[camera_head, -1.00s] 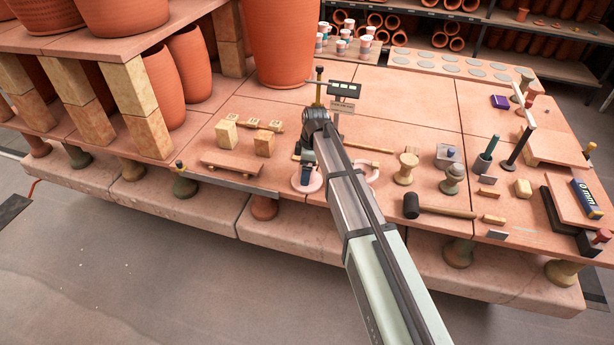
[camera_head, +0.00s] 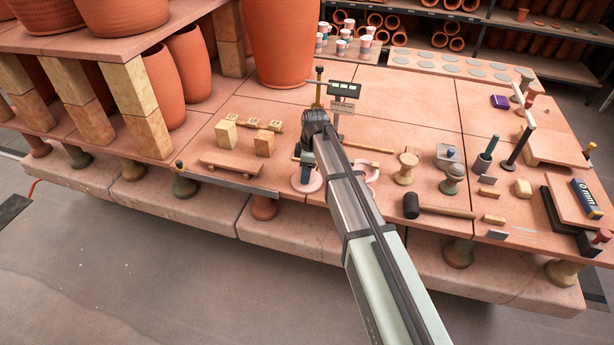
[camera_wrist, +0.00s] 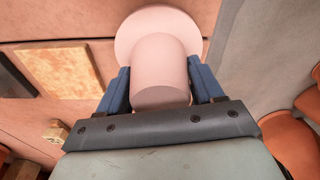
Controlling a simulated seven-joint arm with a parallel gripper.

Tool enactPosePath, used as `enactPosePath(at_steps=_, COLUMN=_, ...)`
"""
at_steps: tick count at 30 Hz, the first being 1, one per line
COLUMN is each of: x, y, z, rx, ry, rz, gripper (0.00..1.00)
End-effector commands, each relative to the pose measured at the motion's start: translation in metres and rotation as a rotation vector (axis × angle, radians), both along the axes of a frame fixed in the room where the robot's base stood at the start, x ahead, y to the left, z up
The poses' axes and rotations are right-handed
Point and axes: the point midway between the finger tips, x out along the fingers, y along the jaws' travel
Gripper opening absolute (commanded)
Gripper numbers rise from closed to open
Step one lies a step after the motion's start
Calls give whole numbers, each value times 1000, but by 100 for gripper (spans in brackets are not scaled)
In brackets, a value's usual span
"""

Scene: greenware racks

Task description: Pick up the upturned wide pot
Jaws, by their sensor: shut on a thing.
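The upturned wide pot is pale pink, with a round body and a broad flared rim. In the wrist view the pot (camera_wrist: 159,48) stands between the two blue fingers, its rim spreading out beyond the fingertips. My gripper (camera_wrist: 160,70) is shut on the pot's body, one finger on each side. In the head view the pot's rim (camera_head: 307,186) shows near the front edge of the table, below my gripper (camera_head: 305,170). My wrist hides most of its body there. I cannot tell whether the rim rests on the table.
A pink open ring-shaped piece (camera_head: 373,168) lies right of my arm. Yellowish blocks (camera_head: 265,143) and a low clay board (camera_head: 232,164) lie to the left. A mallet (camera_head: 440,208) and a wooden spool (camera_head: 406,168) are to the right. A scale-like display (camera_head: 344,90) stands behind.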

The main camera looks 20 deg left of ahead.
Motion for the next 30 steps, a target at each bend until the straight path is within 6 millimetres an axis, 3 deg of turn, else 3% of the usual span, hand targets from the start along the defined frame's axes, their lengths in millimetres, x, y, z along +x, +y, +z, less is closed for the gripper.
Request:
enactPosePath(at_steps=4, x=0, y=0, z=0, rx=0, ry=0, rz=0, gripper=18)
enactPosePath(at_steps=14, x=0, y=0, z=6, rx=0, ry=-1, rz=0, gripper=18)
enactPosePath(at_steps=30, x=1, y=0, z=83, rx=1, ry=-1, rz=0, gripper=18)
